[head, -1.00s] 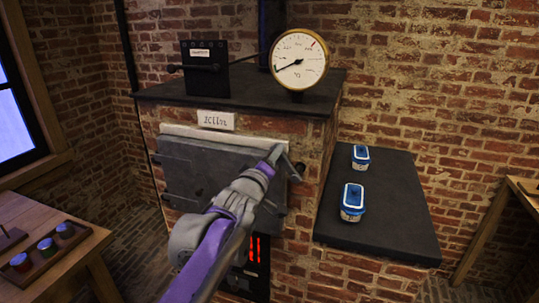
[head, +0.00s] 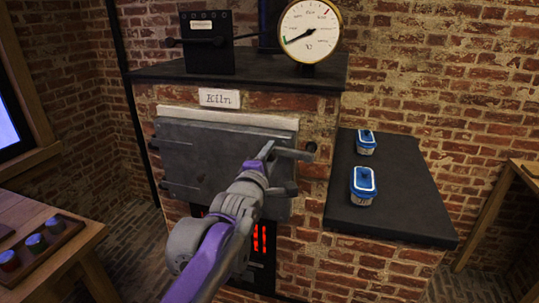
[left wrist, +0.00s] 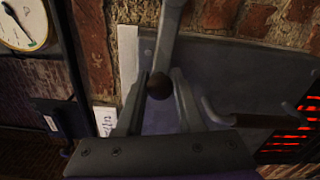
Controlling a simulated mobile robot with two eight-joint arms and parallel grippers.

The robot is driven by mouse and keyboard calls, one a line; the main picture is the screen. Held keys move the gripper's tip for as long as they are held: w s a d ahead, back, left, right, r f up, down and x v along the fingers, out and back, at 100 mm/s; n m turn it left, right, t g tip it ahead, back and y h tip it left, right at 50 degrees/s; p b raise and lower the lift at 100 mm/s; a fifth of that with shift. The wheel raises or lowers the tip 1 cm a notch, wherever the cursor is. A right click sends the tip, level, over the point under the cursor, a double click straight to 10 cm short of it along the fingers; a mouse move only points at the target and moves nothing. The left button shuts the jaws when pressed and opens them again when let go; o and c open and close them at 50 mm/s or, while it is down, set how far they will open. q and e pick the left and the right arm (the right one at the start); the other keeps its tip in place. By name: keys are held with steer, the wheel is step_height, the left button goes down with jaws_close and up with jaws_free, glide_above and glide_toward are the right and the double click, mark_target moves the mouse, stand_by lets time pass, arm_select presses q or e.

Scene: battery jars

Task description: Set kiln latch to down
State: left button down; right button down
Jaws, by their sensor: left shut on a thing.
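The kiln (head: 310,190) is a brick block with a grey metal door (head: 190,160) and a "Kiln" label (head: 219,98). My left gripper (head: 266,153) is at the door's upper right. It is shut on the latch's knob end. In the left wrist view, the dark round latch knob (left wrist: 158,86) sits between the two fingers (left wrist: 160,100). The latch bar (head: 293,154) runs right from the gripper, close to level, to a dark round end on the brick beside the door. The gripper hides the knob in the head view. My right gripper is not in view.
A door handle (left wrist: 230,112) juts out close to the gripper. A black ledge (head: 390,200) at right bears two blue-lidded jars (head: 363,186). A gauge (head: 309,31) and a black lever box (head: 207,42) stand on top. A wooden table (head: 70,255) is at left.

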arm_select(q)
steer(key=shift+f+n+b, duration=0.3)
steer(key=shift+f+n, duration=0.1)
steer(key=shift+f, duration=0.1)
steer(key=c, duration=0.5)
jaws_free()
steer(key=shift+c, duration=0.2)
steer(key=v, duration=1)
steer(key=shift+s+a, duration=0.15)
steer(key=shift+s, duration=0.25)
